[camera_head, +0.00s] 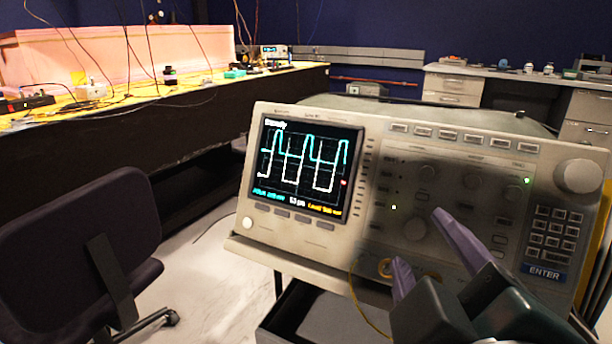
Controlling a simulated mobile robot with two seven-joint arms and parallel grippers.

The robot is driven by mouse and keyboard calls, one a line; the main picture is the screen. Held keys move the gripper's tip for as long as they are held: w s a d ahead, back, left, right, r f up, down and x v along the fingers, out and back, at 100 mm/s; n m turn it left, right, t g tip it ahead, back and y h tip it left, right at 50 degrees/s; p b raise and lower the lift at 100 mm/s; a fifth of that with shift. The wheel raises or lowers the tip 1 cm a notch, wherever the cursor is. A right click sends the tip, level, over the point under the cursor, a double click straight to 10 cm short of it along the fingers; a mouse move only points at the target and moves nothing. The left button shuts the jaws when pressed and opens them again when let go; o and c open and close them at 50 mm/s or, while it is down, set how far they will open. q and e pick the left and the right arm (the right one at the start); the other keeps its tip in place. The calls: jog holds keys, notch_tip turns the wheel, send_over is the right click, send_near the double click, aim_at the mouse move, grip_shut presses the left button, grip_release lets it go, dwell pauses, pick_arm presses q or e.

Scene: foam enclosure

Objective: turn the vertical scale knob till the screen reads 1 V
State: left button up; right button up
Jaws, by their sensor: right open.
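The oscilloscope (385,128) stands tilted on a cart in the middle right. Its lit screen (306,166) shows a cyan trace and a white trace. The small readouts along its bottom are too blurred to read for certain. My right gripper (418,237) comes in from the lower right, with two purple fingers apart, open and empty. My left gripper is not in view.
More knobs (472,180), a big knob (578,176) and a keypad (552,232) are on the panel's right. A yellow cable (352,290) hangs below the panel. A dark chair (80,250) stands at left, before a long bench (150,120).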

aim_at(414, 229)
jog(key=shift+x, duration=1.45)
grip_shut()
